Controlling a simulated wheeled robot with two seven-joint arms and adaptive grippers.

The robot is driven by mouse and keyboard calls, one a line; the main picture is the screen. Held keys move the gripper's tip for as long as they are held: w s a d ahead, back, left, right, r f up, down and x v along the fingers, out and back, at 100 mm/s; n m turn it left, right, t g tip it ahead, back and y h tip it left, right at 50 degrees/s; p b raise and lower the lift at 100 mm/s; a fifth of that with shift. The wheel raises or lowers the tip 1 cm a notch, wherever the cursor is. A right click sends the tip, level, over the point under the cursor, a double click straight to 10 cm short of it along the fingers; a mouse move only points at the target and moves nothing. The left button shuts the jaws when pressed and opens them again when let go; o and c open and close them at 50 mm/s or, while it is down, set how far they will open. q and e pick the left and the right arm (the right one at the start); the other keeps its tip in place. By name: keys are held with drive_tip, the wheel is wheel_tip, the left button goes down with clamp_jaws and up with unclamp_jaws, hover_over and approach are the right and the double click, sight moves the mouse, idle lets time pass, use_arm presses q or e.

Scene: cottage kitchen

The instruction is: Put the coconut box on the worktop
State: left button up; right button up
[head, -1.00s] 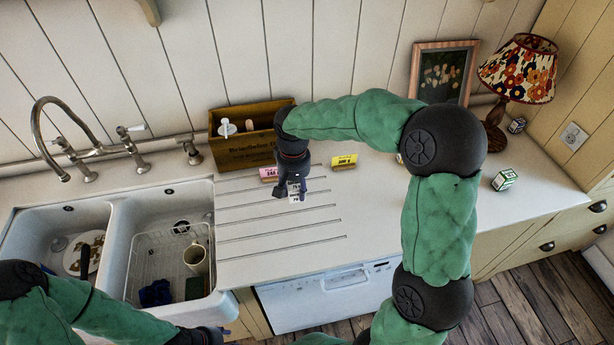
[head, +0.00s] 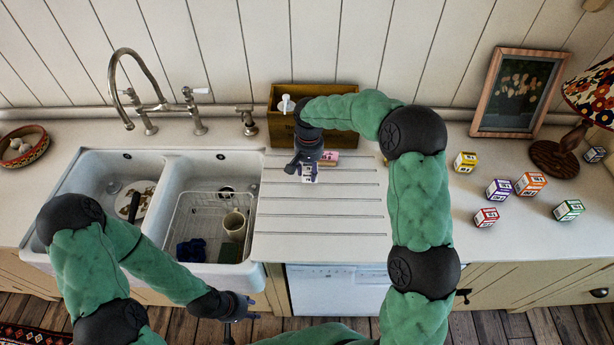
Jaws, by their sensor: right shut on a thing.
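My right gripper (head: 301,168) points down over the grooved drainboard part of the worktop (head: 325,213). It is shut on a small box with a white label and purplish edges (head: 311,175); I cannot tell whether the box touches the surface. I cannot read its label, so I cannot tell whether it is the coconut box. A pink box (head: 329,158) lies just behind it. My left gripper (head: 238,313) is low in front of the sink, empty as far as I see; its fingers are too small and dark to judge.
A wooden crate (head: 284,128) with white-handled things stands against the wall. Several small boxes, yellow (head: 465,162), purple (head: 498,189), orange (head: 530,184), red (head: 486,217) and green (head: 568,210), stand at right near a lamp (head: 555,158). A double sink (head: 262,190) is left.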

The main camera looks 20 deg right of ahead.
sight(307, 176)
drive_tip(key=shift+w+a+f, duration=0.15)
drive_tip(key=shift+w+f, duration=0.1)
drive_tip(key=shift+f, duration=0.05)
drive_tip(key=shift+w+f+b, duration=0.1)
drive_tip(key=shift+f+b, duration=0.2)
drive_tip(key=shift+f, duration=1.35)
drive_tip(key=shift+f, duration=0.15)
drive_tip(key=o, duration=1.2)
drive_tip(key=shift+c, duration=0.2)
